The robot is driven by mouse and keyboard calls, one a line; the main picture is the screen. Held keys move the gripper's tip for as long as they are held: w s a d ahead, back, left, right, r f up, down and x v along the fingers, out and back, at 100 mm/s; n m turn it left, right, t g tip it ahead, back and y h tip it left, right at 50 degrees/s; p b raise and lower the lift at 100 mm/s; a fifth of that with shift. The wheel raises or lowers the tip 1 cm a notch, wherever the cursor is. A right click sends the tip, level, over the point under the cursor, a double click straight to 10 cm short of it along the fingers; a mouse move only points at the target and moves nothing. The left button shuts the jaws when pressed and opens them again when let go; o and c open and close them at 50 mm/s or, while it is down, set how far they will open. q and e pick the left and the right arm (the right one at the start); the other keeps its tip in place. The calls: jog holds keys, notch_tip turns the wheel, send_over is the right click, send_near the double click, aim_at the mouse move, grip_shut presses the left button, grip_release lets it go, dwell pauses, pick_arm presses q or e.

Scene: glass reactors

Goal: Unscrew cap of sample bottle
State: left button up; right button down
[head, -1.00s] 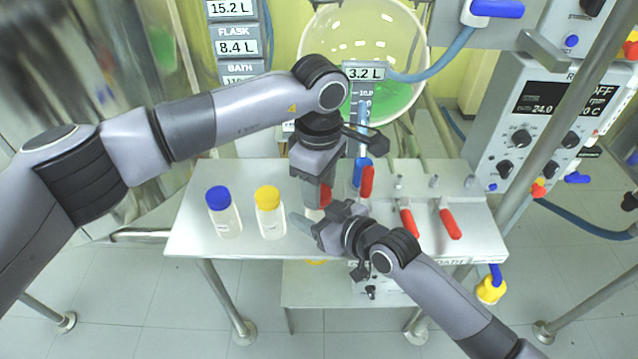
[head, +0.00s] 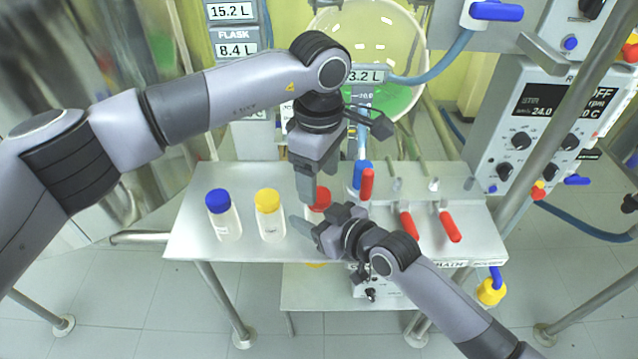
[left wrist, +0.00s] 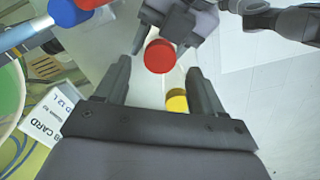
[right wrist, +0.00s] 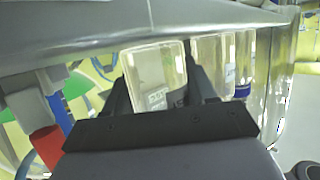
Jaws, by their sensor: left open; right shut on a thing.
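The sample bottle with a red cap (head: 319,197) stands near the middle of the metal shelf; its body is mostly hidden in the head view. In the left wrist view the red cap (left wrist: 160,56) lies just beyond the fingertips, a little apart from them. My left gripper (head: 318,183) is open and empty above the cap, pointing down. My right gripper (head: 327,226) is shut on the bottle's body from the front right. In the right wrist view the clear bottle (right wrist: 155,78) with its label sits between the fingers. I cannot tell how tightly the cap sits.
A blue-capped bottle (head: 223,215) and a yellow-capped bottle (head: 269,215) stand left of the red-capped one. Red-handled valves (head: 450,226) and a blue fitting (head: 362,173) lie to the right. A round glass vessel (head: 370,50) with green liquid is behind. The shelf's left end (head: 190,235) is clear.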

aim_at(319, 195)
pick_arm(q)
jog(key=shift+r, duration=0.7)
jog(key=shift+c, duration=0.5)
notch_tip(319, 195, up, 2)
jog(key=shift+r+m, duration=0.15)
jog(key=shift+m, duration=1.05)
jog(key=shift+r+m, duration=0.25)
jog(key=shift+m, duration=0.25)
notch_tip(319, 195, down, 8)
jog(key=shift+r, duration=0.2)
jog(key=c, duration=1.1)
jog(key=shift+n, duration=1.7)
